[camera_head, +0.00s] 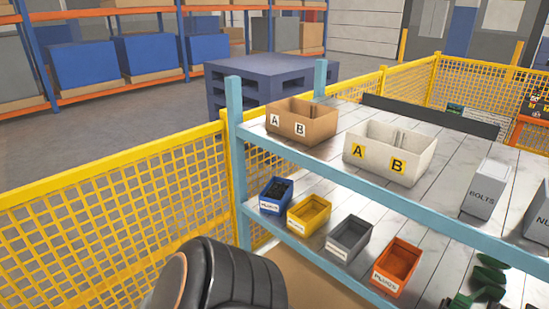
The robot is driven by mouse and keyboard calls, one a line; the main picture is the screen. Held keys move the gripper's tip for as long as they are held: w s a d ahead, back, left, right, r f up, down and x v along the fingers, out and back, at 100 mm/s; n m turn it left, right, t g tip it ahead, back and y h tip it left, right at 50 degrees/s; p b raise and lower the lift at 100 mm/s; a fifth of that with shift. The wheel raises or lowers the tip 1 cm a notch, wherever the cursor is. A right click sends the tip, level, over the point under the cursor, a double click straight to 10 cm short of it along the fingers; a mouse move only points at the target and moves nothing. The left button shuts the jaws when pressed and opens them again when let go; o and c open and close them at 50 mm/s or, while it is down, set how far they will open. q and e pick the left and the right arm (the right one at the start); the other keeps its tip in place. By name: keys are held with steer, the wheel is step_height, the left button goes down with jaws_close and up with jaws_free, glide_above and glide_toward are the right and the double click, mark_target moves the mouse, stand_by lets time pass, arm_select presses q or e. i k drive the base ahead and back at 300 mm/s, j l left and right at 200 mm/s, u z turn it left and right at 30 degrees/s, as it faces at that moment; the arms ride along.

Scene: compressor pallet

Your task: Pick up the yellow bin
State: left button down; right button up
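The yellow bin (309,214) is a small open-topped box with a white label on its front. It stands on the lower shelf, between a blue bin (276,195) on its left and a grey bin (348,239) on its right. Its inside looks empty. A dark rounded part of my own body shows at the bottom, to the left of and below the bin. Neither of my grippers is in view.
An orange bin (397,263) stands right of the grey one. The upper shelf (389,187) overhangs the lower shelf and carries boxes marked A and B, plus a bin labelled BOLTS (486,188). A yellow mesh fence (115,212) runs along the left.

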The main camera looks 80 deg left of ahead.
mark_target(304, 218)
steer(key=u, duration=2.15)
steer(key=i+j+z, duration=0.1)
steer(key=z, duration=0.3)
steer(key=j+z, duration=0.2)
steer(key=z, duration=0.25)
steer(key=i+j+z, duration=0.1)
steer(key=z, duration=0.3)
steer(key=j+z, duration=0.4)
steer(key=j, duration=0.6)
